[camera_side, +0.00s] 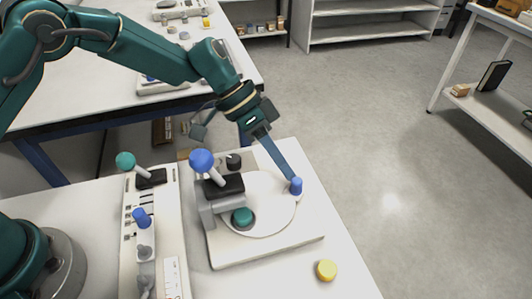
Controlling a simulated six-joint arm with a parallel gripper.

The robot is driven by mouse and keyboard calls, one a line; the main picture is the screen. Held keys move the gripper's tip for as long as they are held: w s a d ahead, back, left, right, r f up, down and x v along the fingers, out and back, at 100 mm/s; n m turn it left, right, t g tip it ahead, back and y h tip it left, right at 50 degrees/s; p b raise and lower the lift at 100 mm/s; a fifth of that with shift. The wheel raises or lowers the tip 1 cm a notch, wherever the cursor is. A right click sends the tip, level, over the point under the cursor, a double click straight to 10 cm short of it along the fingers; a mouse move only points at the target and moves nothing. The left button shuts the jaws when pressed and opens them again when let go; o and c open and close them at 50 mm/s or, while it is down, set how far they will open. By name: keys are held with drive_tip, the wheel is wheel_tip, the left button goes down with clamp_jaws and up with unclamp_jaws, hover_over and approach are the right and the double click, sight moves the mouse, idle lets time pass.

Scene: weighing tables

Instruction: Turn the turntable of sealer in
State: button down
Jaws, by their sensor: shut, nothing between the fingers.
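The sealer (222,261) is a pale machine on the near table, with a grey column and a lever ending in a blue ball (201,161). Its turntable (264,228) is a round white disc on the base. A blue peg (296,186) stands at the disc's right edge. A teal round piece (242,217) sits near the column, over the disc's left part. My gripper (293,178) is shut and points down to the right, its tip at the blue peg. I cannot tell whether it touches the peg.
A second device (140,230) with a teal ball lever and blue knob stands left of the sealer. A yellow round piece (327,270) lies near the table's right edge. Another table (95,75) stands behind, and shelves (365,22) are farther back.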

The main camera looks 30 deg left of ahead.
sight(297, 184)
drive_tip(key=shift+s+d+m+g, duration=0.15)
drive_tip(key=shift+d+m+g, duration=0.3)
drive_tip(key=shift+m, duration=0.25)
drive_tip(key=shift+s+d+m+g, duration=0.15)
drive_tip(key=shift+d+m+g, duration=0.25)
drive_tip(key=shift+m, duration=0.3)
drive_tip(key=shift+s+d, duration=0.6)
drive_tip(key=shift+d, duration=0.05)
drive_tip(key=shift+s+d, duration=0.25)
drive_tip(key=shift+s, duration=0.1)
drive_tip(key=shift+s+d, duration=0.2)
drive_tip(key=shift+s, duration=0.1)
